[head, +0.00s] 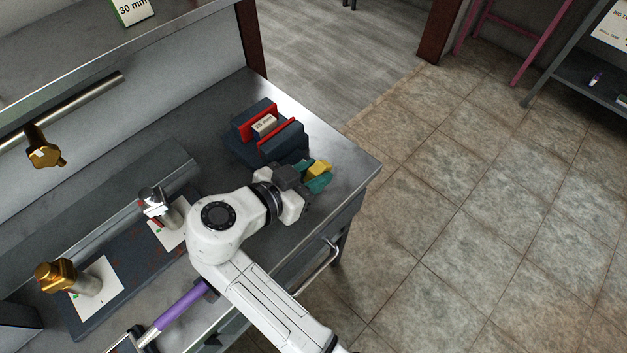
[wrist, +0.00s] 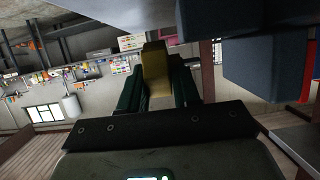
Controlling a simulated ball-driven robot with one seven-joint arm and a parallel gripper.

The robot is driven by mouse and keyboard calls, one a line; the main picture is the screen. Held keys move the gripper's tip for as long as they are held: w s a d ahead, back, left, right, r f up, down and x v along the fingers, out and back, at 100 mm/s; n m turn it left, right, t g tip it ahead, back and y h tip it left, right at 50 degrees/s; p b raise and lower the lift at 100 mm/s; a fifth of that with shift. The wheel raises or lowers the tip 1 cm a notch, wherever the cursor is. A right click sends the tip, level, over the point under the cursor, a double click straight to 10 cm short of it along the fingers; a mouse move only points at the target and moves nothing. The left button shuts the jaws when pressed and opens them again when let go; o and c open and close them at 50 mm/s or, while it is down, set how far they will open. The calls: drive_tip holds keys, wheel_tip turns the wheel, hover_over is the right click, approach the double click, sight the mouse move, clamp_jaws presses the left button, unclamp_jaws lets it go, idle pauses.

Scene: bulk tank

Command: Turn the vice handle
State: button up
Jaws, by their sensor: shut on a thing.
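The vice (head: 248,147) is dark blue with red jaw faces and sits near the right end of the metal bench. A small pale block with printed lettering (head: 265,126) is between its jaws. The yellow vice handle (head: 321,167) is at the vice's near right side, by the bench edge. My gripper (head: 314,175) has teal fingers and is shut on this handle. In the wrist view the handle (wrist: 156,62) stands between the two dark green fingers of my gripper (wrist: 157,88). The part joining handle and vice is hidden by my gripper in the head view.
The bench's right edge (head: 365,172) is close beside my gripper, with open tiled floor beyond. Left on the bench, a brass-topped fitting (head: 57,275) and a silver one (head: 152,201) stand on white cards. A purple bar (head: 180,306) is at the front.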

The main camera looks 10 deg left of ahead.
drive_tip(key=shift+f+t+h+b, duration=0.1)
drive_tip(key=shift+t+h+b, duration=0.2)
drive_tip(key=shift+b, duration=0.2)
drive_tip(key=o, duration=1)
drive_tip(key=shift+c, duration=0.2)
drive_tip(key=b+v, duration=0.1)
drive_tip(key=v, duration=1)
drive_tip(key=shift+b, duration=0.35)
